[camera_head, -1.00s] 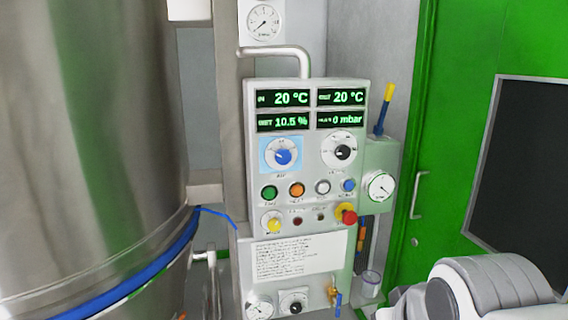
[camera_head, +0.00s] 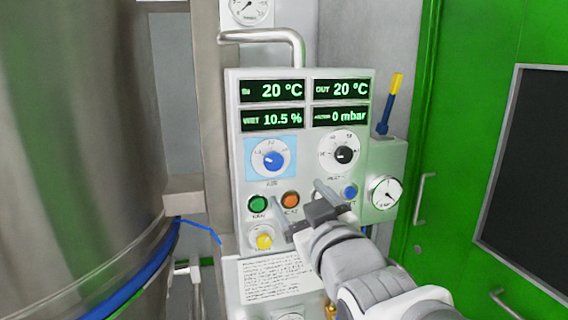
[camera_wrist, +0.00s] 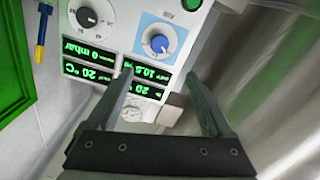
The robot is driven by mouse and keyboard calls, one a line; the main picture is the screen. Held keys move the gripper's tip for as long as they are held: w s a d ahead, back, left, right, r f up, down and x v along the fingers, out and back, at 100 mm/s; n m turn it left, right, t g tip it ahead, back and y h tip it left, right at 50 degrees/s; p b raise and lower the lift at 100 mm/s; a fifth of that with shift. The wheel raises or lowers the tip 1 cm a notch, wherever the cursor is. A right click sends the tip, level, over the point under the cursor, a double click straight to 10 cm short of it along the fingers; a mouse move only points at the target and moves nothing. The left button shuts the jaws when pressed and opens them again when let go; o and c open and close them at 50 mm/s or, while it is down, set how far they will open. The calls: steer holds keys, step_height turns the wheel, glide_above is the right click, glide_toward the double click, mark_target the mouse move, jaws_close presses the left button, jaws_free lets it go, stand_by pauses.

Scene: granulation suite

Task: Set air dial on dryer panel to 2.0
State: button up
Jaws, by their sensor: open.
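The air dial is a blue knob (camera_head: 273,161) on a white round scale with a light blue square backing, at the upper left of the dryer panel (camera_head: 232,120). In the wrist view the same blue knob (camera_wrist: 160,44) shows upside down, beyond and between the fingers' line. My gripper (camera_head: 297,192) is open and empty, in front of the panel's button rows, below and right of the air dial and apart from it. In the wrist view the open fingers (camera_wrist: 160,85) point toward the panel displays. The knob's exact pointer setting is too small to read.
A black-knobbed dial (camera_head: 343,154) sits right of the air dial. Green (camera_head: 258,203) and orange (camera_head: 290,199) buttons and a yellow knob (camera_head: 264,241) lie below. A steel vessel (camera_head: 80,130) stands left; a green door (camera_head: 470,40) is right. My arm hides the panel's lower right.

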steer(key=shift+w+p, duration=1.3)
steer(key=shift+p, duration=0.25)
steer(key=p, duration=0.9)
glide_toward(274, 162)
steer(key=shift+w+r, duration=0.15)
steer(key=shift+r, duration=0.15)
steer(key=shift+w+a+p, duration=0.1)
steer(key=shift+w+p, duration=0.05)
steer(key=shift+p, duration=0.7)
steer(key=x, duration=0.3)
steer(key=p+x, duration=0.1)
steer(key=x, duration=0.4)
steer(key=shift+w+a+f+p, duration=0.1)
steer(key=shift+w+f+p, duration=0.2)
steer(key=shift+w+p, duration=0.1)
steer(key=shift+s, duration=0.1)
jaws_close()
